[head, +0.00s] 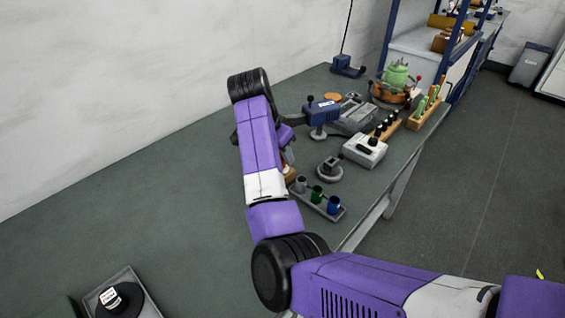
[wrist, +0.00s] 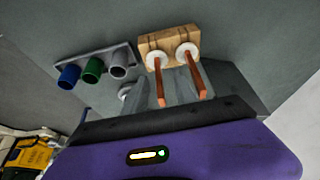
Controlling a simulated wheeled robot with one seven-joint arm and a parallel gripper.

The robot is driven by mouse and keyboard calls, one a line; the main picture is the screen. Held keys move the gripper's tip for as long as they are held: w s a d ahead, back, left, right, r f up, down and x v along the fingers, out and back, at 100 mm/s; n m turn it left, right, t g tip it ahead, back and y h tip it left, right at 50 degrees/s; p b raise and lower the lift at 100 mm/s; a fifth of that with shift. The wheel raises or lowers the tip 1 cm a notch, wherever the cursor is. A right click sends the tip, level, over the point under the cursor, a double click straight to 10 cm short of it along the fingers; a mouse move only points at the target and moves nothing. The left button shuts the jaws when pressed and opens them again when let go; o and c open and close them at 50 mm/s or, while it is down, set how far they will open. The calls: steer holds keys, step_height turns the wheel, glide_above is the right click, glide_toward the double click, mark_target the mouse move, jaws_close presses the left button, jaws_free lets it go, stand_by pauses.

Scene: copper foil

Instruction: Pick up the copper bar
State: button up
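Two copper bars, the left one (wrist: 159,82) and the right one (wrist: 195,75), stick out of white round collars on a wooden block (wrist: 152,42) in the wrist view. My gripper (wrist: 162,92) is at the bars, with its grey fingers apart. The left bar shows in the gap between the fingers, and the right bar passes beside or in front of the right finger. I see no clear contact with either bar. In the head view my purple arm hides the gripper and most of the block; only a small orange-brown part (head: 290,173) shows beside it.
A grey rack with blue, green and grey cups (head: 318,196) stands close to the block, near the bench (head: 130,200) edge. A round grey stand (head: 329,170), a white box (head: 365,150) and other devices stand farther back. The bench's left side is largely clear. A tray (head: 145,300) lies at front left.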

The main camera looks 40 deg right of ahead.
steer(key=shift+d+f, duration=0.1)
steer(key=shift+f, duration=0.25)
steer(key=shift+c, duration=0.4)
jaws_close()
stand_by(0.9)
